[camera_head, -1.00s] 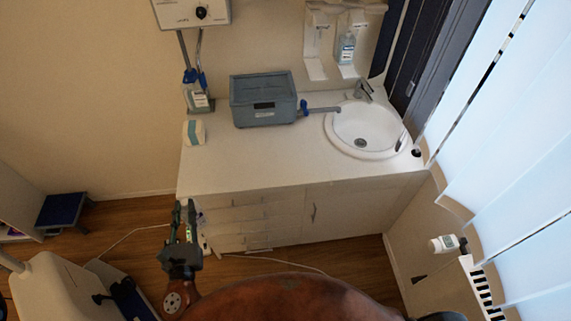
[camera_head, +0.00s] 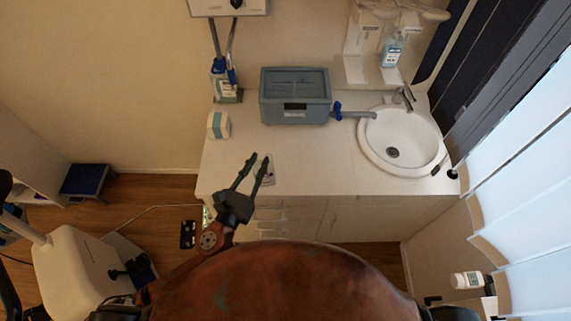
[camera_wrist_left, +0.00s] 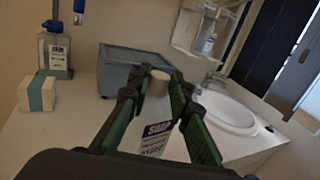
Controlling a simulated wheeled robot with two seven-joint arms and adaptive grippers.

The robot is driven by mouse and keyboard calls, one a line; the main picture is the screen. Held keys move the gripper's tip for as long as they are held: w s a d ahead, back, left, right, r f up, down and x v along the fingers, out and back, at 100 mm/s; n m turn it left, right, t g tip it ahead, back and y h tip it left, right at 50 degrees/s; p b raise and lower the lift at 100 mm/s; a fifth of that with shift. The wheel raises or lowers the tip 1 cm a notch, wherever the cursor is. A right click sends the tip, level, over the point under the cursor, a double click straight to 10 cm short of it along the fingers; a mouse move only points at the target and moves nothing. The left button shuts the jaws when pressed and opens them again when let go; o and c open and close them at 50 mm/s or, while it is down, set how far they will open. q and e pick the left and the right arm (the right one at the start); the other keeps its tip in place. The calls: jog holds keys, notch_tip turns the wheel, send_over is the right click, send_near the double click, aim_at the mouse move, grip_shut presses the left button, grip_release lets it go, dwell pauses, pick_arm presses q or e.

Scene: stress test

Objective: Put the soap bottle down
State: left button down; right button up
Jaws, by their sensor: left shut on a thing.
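My left gripper (camera_head: 257,164) is over the front left part of the white counter (camera_head: 300,165) in the head view. It is shut on the soap bottle (camera_wrist_left: 157,122), a white bottle with a beige cap and a purple "SOAP" label. The bottle stands between the dark green fingers in the left wrist view. In the head view only a small pale part of the soap bottle (camera_head: 266,172) shows between the fingers. I cannot tell whether its base touches the counter; the base is hidden in the wrist view. My right gripper is not in view.
A grey-blue box (camera_head: 295,97) stands at the back of the counter. A white-and-teal pack (camera_head: 218,125) and a clear bottle (camera_head: 226,91) are at the left. The round sink (camera_head: 402,140) is at the right. The counter front between them is clear.

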pick_arm(q)
jog(key=d+m+g+h, duration=0.2)
jog(key=d+h, duration=0.1)
jog(key=d, duration=0.3)
jog(key=w+d+f+b, duration=0.1)
jog(key=w+f+b, duration=0.3)
jog(key=w+f, duration=0.8)
jog(key=shift+w+f, duration=0.15)
jog(key=shift+w, duration=0.25)
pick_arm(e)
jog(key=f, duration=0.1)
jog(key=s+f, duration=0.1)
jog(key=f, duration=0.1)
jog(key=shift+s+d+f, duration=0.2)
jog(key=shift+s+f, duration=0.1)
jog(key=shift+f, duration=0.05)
pick_arm(q)
jog(key=shift+f, duration=0.1)
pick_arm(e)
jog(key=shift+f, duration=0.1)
